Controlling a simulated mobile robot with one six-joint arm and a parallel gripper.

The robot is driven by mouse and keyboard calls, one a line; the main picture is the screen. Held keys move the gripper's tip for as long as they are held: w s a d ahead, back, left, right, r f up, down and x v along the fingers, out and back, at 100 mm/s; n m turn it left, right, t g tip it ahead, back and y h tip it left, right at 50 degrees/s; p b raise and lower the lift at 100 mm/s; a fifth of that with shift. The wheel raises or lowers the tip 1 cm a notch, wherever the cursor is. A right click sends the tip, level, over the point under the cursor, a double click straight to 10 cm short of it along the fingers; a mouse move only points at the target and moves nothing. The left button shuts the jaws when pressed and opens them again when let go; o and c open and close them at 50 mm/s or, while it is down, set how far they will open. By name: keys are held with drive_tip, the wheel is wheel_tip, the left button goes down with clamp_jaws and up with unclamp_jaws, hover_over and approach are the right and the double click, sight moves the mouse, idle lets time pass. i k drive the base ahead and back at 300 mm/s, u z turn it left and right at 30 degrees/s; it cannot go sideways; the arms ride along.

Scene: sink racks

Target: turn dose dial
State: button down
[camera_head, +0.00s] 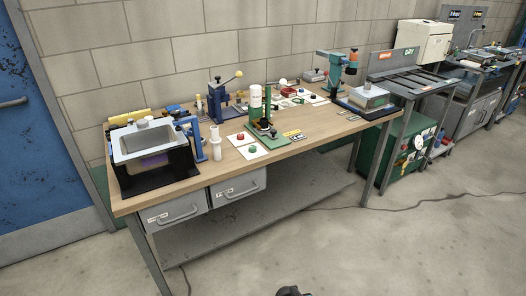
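I cannot make out for sure which part is the dose dial. A green stand with a tall white-and-green column (256,104) is at the middle of the wooden workbench (215,181), with small dark parts (267,126) on its base that are too small to read. Beside it, white cards carry a red knob-like piece (240,136) and a green one (252,148). A small dark rounded tip at the bottom edge of the picture seems to be mine. No gripper fingers show, and nothing of mine is near the bench top.
A grey sink basin (143,141) in a black frame stands at the bench's left end. A blue lever press (216,104) and a teal press (333,72) stand toward the back. Grey drawers (238,188) hang below. Open concrete floor lies before the bench; a cable (330,208) crosses it.

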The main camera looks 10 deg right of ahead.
sight(252, 148)
drive_tip(key=z, duration=0.25)
drive_tip(key=i, duration=0.95)
drive_tip(key=z, duration=0.1)
